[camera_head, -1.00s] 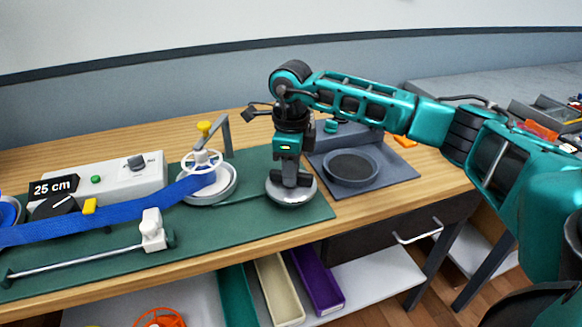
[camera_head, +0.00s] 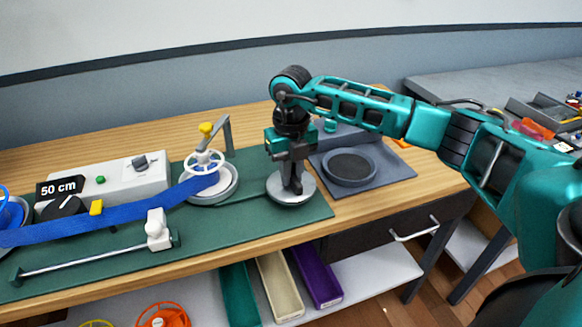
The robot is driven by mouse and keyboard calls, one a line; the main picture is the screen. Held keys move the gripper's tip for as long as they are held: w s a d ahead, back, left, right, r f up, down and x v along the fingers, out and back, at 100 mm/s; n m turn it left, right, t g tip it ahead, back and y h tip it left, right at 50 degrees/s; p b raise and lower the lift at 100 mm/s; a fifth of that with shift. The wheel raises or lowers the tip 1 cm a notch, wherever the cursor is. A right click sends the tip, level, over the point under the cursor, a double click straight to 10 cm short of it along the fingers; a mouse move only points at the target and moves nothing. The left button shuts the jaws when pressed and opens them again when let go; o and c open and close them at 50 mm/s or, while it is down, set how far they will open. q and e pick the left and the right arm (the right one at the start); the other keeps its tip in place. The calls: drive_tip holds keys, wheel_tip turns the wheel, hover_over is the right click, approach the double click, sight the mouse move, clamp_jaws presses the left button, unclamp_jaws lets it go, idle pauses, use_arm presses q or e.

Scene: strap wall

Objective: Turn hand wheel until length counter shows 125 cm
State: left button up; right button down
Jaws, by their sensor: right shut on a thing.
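The length counter (camera_head: 59,187) on the left reads "50 cm" in white on black. My right gripper (camera_head: 292,188) points straight down and is shut on the grey round hand wheel (camera_head: 285,197) at the right part of the green board. Its fingers hide the wheel's middle. A blue strap (camera_head: 110,222) runs from a blue roll (camera_head: 10,213) at the left edge to a pale drum (camera_head: 222,190) under a white spoked wheel (camera_head: 203,164). My left gripper is not in view.
A white box (camera_head: 140,176) with a dark knob and green button stands behind the strap. A metal rod with a white slider (camera_head: 157,229) lies in front. A dark round dish (camera_head: 349,167) stands right of the hand wheel. Coloured bins and wheels sit below.

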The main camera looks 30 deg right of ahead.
drive_tip(key=shift+m+p, duration=0.55)
drive_tip(key=shift+m, duration=1.55)
drive_tip(key=c, duration=1.1)
unclamp_jaws()
wheel_tip(320, 180, up, 13)
